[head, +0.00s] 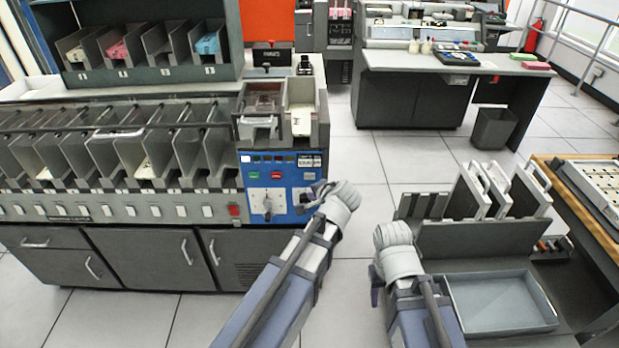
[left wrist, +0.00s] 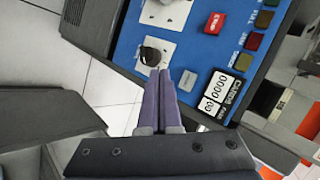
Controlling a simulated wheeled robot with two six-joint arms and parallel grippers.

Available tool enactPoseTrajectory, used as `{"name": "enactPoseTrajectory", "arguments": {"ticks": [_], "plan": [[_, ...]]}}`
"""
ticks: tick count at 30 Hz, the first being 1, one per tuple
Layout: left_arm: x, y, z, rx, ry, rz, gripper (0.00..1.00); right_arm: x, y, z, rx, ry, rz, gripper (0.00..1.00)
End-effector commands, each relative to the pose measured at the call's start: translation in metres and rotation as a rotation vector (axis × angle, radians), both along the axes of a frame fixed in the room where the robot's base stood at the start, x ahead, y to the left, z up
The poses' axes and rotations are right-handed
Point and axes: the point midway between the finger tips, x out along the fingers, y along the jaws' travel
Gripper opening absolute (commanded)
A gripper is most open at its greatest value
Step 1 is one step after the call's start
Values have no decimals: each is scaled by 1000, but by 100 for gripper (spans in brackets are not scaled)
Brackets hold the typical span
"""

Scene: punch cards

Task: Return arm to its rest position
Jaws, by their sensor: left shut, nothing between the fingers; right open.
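My left arm reaches in from the bottom of the head view. My left gripper (head: 316,192) is at the right edge of the blue control panel (head: 257,173). In the left wrist view, its two purple fingers (left wrist: 161,72) are shut together and empty. Their tips are close to a black knob (left wrist: 150,55) on a white plate of the panel; I cannot tell whether they touch it. My right arm (head: 408,300) stands at the lower middle of the head view, its grey joint (head: 395,255) at the end. The fingers of the right gripper are hidden.
The card sorter's row of pockets (head: 108,160) runs to the left of the panel. A dark rack with light plates (head: 497,190) and a grey tray (head: 500,300) are to the right of my right arm. A wooden table (head: 580,210) is at the far right. Open tiled floor lies behind.

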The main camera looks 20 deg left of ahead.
Motion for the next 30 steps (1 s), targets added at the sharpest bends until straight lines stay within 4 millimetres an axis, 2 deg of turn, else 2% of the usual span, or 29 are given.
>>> {"name": "enactPoseTrajectory", "arguments": {"ticks": [17, 20, 25, 30], "plan": [[-3, -1, -2, -10, 6, 6, 0, 0, 0, 0, 0, 0, 0, 50], [-24, -11, -14, -77, 47, 44, 0, 0, 0, 0, 0, 0, 0, 50], [-98, -51, -49, -288, 216, 176, 0, 0, 0, 0, 0, 0, 0, 50], [-165, -88, -68, -441, 397, 283, 0, 0, 0, 0, 0, 0, 0, 50]]}}
